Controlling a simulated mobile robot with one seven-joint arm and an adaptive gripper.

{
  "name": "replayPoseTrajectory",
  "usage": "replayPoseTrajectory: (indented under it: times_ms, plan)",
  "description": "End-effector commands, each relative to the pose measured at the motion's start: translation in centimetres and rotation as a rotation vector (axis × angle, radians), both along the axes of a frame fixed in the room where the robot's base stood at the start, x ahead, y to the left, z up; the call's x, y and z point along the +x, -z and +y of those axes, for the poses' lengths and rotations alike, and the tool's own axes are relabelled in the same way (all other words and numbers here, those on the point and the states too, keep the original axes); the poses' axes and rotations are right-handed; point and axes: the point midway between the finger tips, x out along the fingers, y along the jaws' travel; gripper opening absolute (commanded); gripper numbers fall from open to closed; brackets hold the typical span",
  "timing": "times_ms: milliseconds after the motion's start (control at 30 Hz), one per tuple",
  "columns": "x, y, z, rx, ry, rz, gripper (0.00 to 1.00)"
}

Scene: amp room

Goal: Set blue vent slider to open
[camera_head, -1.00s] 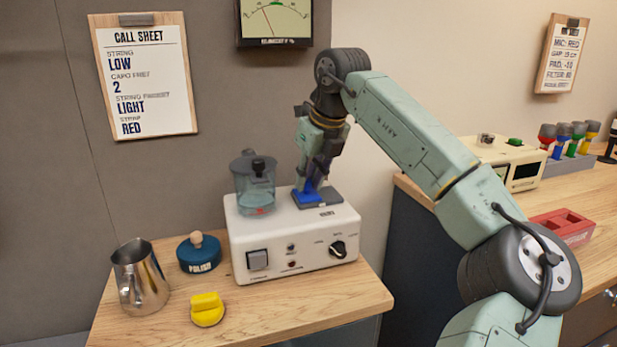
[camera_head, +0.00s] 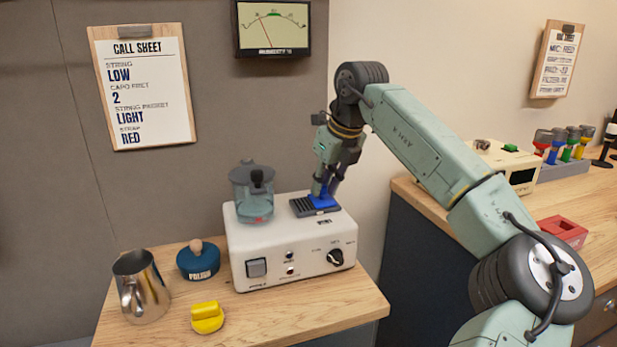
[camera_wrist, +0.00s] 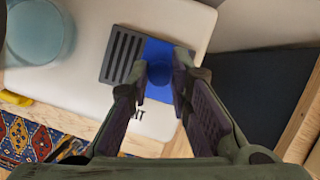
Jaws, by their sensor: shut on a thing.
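The blue vent slider (camera_head: 326,203) sits at the right end of its dark vent plate on top of the white machine (camera_head: 290,255). Dark slots of the vent (camera_head: 301,207) show to the left of the slider. The wrist view shows the slider's blue plate (camera_wrist: 156,47) beside the open slots (camera_wrist: 122,55). My gripper (camera_head: 323,190) reaches down from above. In the wrist view my gripper (camera_wrist: 161,75) has its fingers on both sides of the round blue knob (camera_wrist: 159,73) and is shut on it.
A clear lidded jar (camera_head: 252,190) stands on the machine, left of the vent. A metal pitcher (camera_head: 142,287), a blue polish tin (camera_head: 198,261) and a yellow object (camera_head: 207,317) stand on the wooden bench. A gap separates this bench from the right counter (camera_head: 440,200).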

Motion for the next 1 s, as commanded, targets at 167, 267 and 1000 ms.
replayPoseTrajectory:
  times_ms: [167,267,1000]
  plan:
    - [0.48,-0.12,-1.50,-0.001,0.003,-0.001,0.00]
    - [0.51,-0.05,-1.56,-0.001,0.004,-0.002,0.00]
    - [0.44,-0.11,-1.42,0.000,0.003,-0.001,0.39]
